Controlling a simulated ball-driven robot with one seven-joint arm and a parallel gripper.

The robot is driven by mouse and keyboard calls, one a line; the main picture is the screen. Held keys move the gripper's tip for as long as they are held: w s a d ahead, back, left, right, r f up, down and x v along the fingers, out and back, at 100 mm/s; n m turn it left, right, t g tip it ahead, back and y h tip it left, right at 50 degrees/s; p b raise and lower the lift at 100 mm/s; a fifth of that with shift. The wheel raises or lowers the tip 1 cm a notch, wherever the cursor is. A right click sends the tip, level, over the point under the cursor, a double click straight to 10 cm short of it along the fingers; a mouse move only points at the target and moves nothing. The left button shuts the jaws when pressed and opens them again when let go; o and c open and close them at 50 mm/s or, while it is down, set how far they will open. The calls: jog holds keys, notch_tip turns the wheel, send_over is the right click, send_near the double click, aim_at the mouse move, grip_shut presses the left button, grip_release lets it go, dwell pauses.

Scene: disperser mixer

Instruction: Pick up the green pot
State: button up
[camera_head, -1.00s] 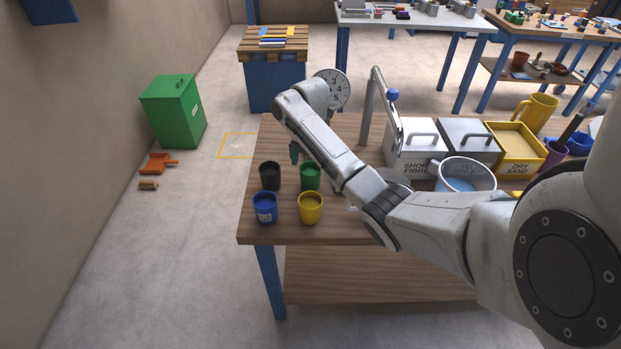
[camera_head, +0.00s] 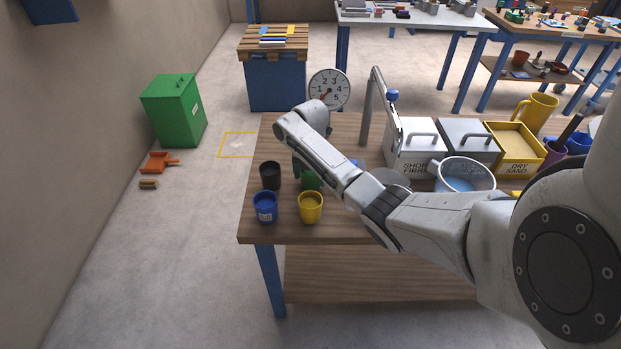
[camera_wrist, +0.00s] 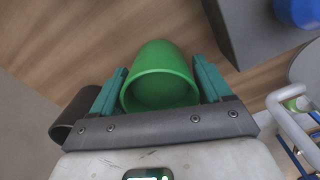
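The green pot (camera_wrist: 160,75) lies between the two teal fingers of my gripper (camera_wrist: 160,88) in the wrist view. The fingers are apart, one on each side of it, with narrow gaps visible, so it does not look clamped. In the head view the green pot (camera_head: 311,181) stands on the wooden table, partly hidden by my wrist and gripper (camera_head: 304,172), which are directly over it.
A black pot (camera_head: 270,175) stands close to the left, with a blue pot (camera_head: 265,206) and a yellow pot (camera_head: 310,207) in front. A dial (camera_head: 329,88) stands behind.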

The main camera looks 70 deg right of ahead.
jog(key=c, duration=0.7)
jog(key=shift+r, duration=0.1)
jog(key=shift+c, duration=0.2)
